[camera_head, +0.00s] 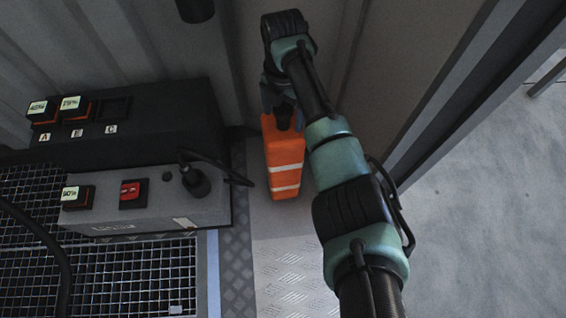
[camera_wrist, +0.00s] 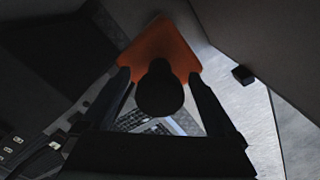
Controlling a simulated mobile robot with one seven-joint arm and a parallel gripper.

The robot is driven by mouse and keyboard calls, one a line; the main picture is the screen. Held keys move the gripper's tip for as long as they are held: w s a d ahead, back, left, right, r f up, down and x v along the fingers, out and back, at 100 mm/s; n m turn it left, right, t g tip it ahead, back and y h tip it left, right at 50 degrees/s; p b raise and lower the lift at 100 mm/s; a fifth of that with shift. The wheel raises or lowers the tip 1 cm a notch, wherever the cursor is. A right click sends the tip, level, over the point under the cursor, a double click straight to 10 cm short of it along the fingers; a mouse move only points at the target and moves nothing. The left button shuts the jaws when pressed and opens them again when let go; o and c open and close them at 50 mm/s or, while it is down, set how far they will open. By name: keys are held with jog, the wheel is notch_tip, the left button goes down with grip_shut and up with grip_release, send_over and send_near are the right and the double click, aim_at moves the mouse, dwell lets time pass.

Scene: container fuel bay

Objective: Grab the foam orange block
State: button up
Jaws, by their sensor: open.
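The foam orange block (camera_head: 284,165) stands upright against the wall, with white stripes across its side. In the wrist view its orange face (camera_wrist: 160,42) fills the upper middle. A dark rounded knob (camera_wrist: 160,92) sits at the block's top end and also shows in the head view (camera_head: 284,118). My gripper (camera_head: 281,108) is at the top of the block. In the wrist view my gripper (camera_wrist: 159,76) is open, with one finger on each side of the dark knob. Whether the fingers touch it I cannot tell.
A black and grey control box (camera_head: 140,135) with lit buttons and a joystick (camera_head: 194,180) stands close on the left, above a metal grating (camera_head: 130,275). A wall panel (camera_head: 400,60) rises close on the right. Open grey floor (camera_head: 480,210) lies beyond it.

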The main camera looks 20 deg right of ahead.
grip_shut()
dwell(0.3)
jog(key=shift+r, duration=0.1)
